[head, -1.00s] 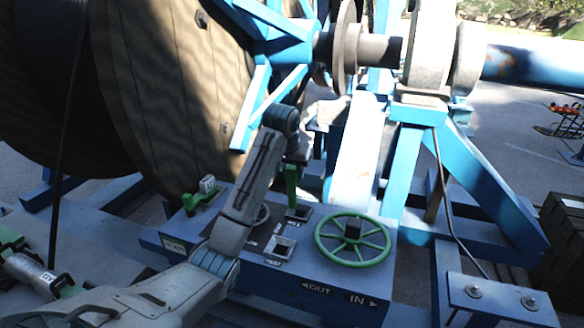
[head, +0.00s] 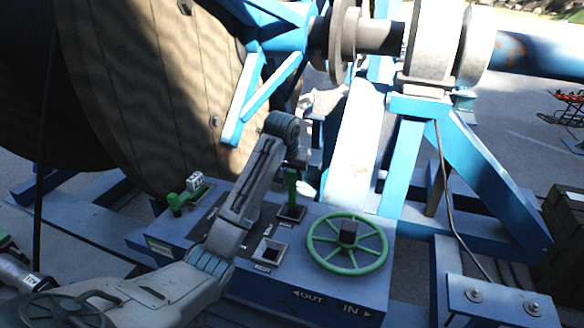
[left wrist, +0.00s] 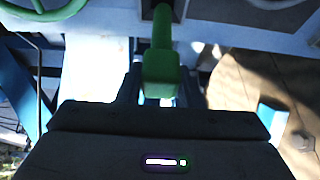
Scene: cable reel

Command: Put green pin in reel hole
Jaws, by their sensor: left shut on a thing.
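The big wooden reel (head: 150,100) fills the upper left of the head view, beside a blue spoked frame. Small dark round spots show on its face; I cannot tell which is a hole. My right gripper is not in view.
Blue stand beams (head: 470,190) rise behind and to the right. A black cable hangs at the left.

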